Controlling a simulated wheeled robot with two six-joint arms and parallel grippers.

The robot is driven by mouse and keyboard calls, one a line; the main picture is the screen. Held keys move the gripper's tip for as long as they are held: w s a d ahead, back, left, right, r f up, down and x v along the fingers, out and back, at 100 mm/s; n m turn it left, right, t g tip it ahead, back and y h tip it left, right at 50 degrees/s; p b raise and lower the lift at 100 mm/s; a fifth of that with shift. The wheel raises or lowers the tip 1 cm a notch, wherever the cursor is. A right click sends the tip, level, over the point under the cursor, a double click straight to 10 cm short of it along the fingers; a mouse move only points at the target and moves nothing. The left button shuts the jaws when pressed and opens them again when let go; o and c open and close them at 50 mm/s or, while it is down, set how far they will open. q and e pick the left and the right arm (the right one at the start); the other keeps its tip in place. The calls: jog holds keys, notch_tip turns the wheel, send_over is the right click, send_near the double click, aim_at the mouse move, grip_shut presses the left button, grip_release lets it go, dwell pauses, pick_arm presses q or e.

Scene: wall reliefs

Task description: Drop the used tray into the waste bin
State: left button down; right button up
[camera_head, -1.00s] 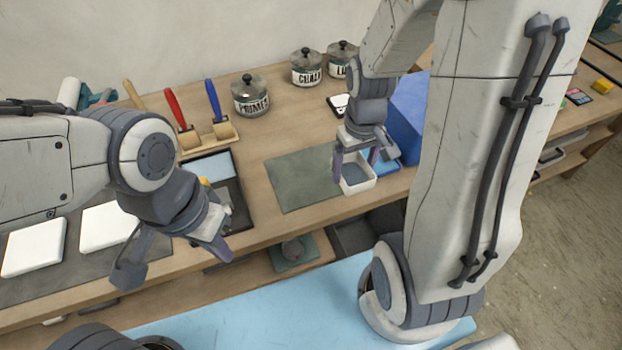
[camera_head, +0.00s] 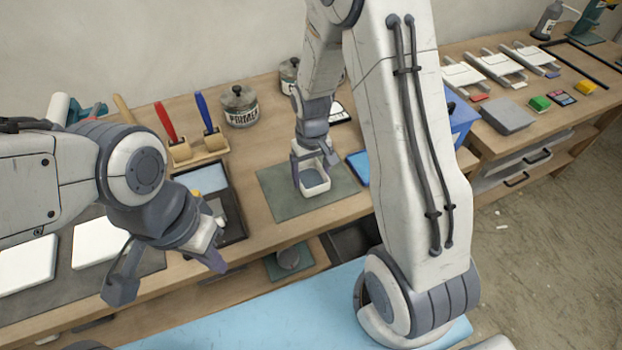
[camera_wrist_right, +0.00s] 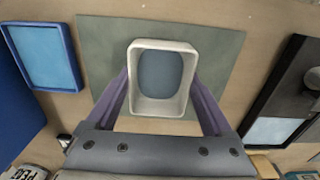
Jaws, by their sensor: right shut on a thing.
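The used tray is a small white rectangular tray (camera_head: 316,190) with a grey-blue inside, shown larger in the right wrist view (camera_wrist_right: 136,97). My right gripper (camera_head: 314,168) is shut on it, fingers at its two sides, over the green mat (camera_head: 275,199). I cannot tell whether the tray touches the mat. My left gripper (camera_head: 168,274) is open and empty in front of the bench's left part. A blue box (camera_head: 462,118), possibly the waste bin, stands right of the mat, largely hidden behind my right arm; its inside is not visible.
A blue-framed tray (camera_head: 359,167) lies right of the mat. A black paint tray (camera_head: 236,222) is left of it. A primer can (camera_head: 241,106) and rollers (camera_head: 207,112) stand behind. White blocks (camera_head: 97,243) lie at left. Dark bins (camera_head: 352,243) sit below the bench top.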

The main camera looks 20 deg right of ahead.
aim_at(312, 181)
jog(key=shift+f, duration=1.4)
jog(key=shift+f, duration=0.2)
jog(key=o, duration=1.1)
